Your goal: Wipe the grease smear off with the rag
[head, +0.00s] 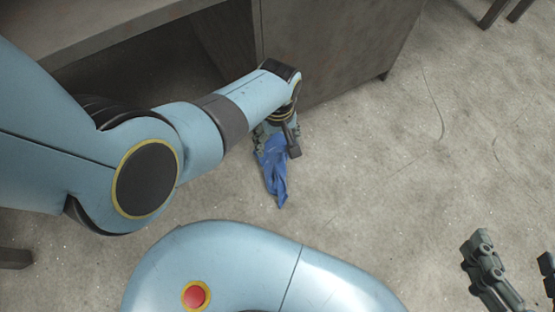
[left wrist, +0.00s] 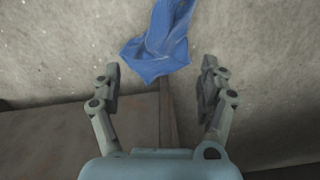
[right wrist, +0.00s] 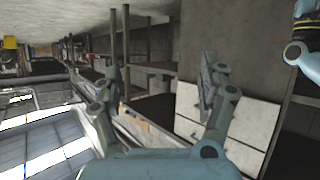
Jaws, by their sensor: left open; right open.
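The blue rag (head: 275,178) hangs or lies crumpled just below my left gripper (head: 270,135) in the head view. It also shows in the left wrist view (left wrist: 158,50), at the top between and beyond the open fingertips. I cannot tell whether the rag touches the gripper or the floor. My left gripper is open. My right gripper (head: 512,275) is open and empty at the lower right of the head view, far from the rag. I make out no grease smear in any view.
A grey cabinet or desk (head: 335,45) stands behind the rag, with an open dark recess on its left. The right wrist view shows shelving and pale drawers (right wrist: 235,125).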

